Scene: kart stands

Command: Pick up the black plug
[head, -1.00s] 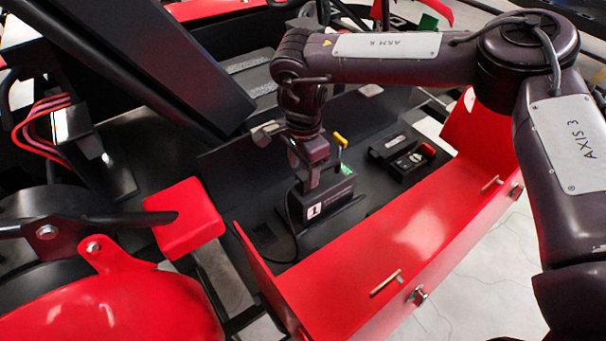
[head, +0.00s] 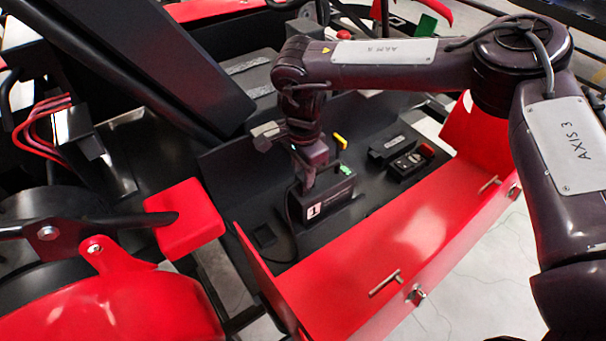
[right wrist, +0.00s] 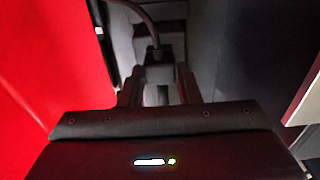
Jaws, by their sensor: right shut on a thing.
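My right gripper (head: 308,184) points down at the top of a black box (head: 335,203) with a white label "1". In the right wrist view its two fingers (right wrist: 160,92) are closed on the black plug (right wrist: 159,73), with a dark cable running up from it. In the head view the plug is hard to make out, hidden by the fingers at the box's top. I cannot tell whether the plug is still seated in the box. A thin black cable hangs at the box's left side. My left gripper is not in view.
The box stands in a dark tray with a red side wall (head: 400,255) in front. A black device with a red end (head: 412,161) and a yellow lever (head: 340,141) are to the right. A red block (head: 185,218) and black kart bars (head: 160,60) are at the left.

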